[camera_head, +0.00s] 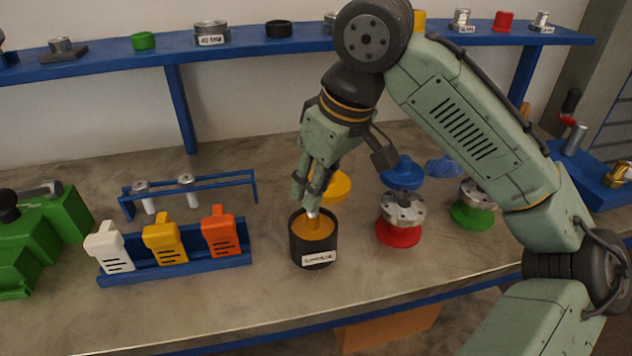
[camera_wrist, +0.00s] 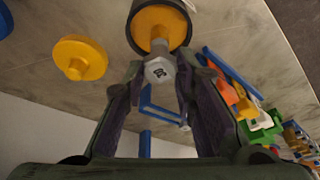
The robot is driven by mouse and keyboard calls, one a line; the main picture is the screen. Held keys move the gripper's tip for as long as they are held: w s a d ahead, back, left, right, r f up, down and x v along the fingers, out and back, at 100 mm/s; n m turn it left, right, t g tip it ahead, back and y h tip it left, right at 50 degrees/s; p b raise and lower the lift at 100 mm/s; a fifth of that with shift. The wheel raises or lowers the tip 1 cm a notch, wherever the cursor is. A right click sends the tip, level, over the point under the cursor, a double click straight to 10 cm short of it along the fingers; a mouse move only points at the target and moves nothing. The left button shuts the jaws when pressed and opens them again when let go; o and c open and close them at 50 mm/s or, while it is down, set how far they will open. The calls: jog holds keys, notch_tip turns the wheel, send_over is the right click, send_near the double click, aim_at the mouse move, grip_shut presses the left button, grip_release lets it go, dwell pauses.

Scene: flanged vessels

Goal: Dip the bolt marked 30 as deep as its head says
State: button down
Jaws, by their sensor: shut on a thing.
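My gripper (camera_head: 311,190) is shut on a silver bolt with a hex head. In the wrist view the bolt's head (camera_wrist: 160,72) sits between my fingertips (camera_wrist: 158,85), with a dark mark on it too small to read. The bolt's shank (camera_head: 313,216) points down into a black cup (camera_head: 299,251) with orange-yellow contents (camera_head: 306,230). The cup has a white label that I cannot read. The lower end of the shank looks coated orange; how deep it reaches is hard to tell. Two other bolts (camera_head: 145,197) (camera_head: 188,190) hang in a blue rack (camera_head: 225,181) at the left.
White, yellow and orange tags (camera_head: 165,240) stand in a blue holder left of the cup. A yellow flanged piece (camera_head: 339,187) is just behind the cup. Red (camera_head: 398,234) and green (camera_head: 471,216) flanged vessels stand at the right. A green vise (camera_head: 45,235) is far left.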

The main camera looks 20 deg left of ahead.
jog(key=shift+r+p, duration=1.95)
jog(key=shift+r, duration=0.3)
jog(key=shift+r+p, duration=0.45)
jog(key=shift+r, duration=0.65)
